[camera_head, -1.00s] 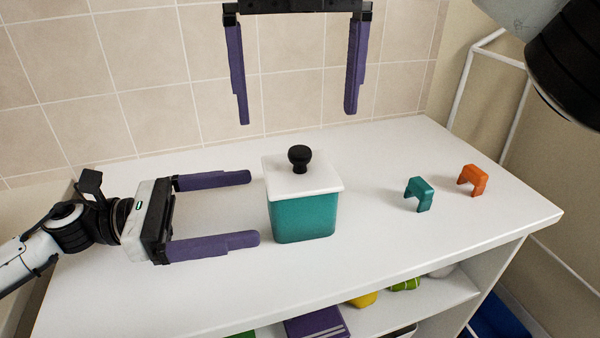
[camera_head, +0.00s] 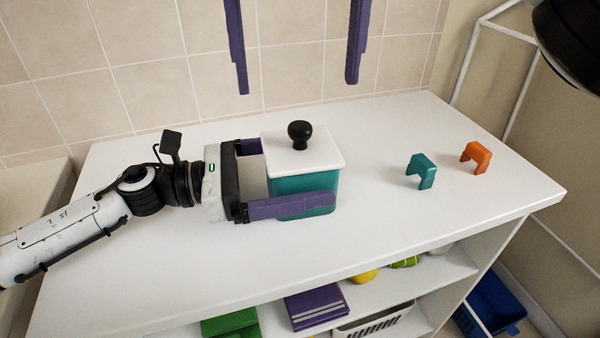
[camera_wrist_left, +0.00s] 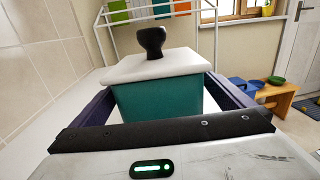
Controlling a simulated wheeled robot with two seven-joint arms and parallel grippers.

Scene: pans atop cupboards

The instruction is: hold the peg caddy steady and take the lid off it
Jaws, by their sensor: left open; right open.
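The peg caddy (camera_head: 290,184) is a teal box standing upright on the white cupboard top. Its white lid (camera_head: 285,156) with a black knob (camera_head: 300,134) sits on it. In the left wrist view the caddy (camera_wrist_left: 160,100), lid (camera_wrist_left: 125,69) and knob (camera_wrist_left: 152,40) show straight ahead. My left gripper (camera_head: 288,176) is open, one finger on the near side of the caddy and the other on the far side, partly hidden behind it. Contact cannot be told. My right gripper (camera_head: 297,85) is open and empty, pointing down above and behind the caddy; only its fingers show.
A teal bracket-shaped piece (camera_head: 421,170) and an orange one (camera_head: 476,157) stand to the right on the cupboard top (camera_head: 400,215). A tiled wall (camera_head: 150,60) rises behind. The shelf below holds a purple box (camera_head: 316,306) and other items.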

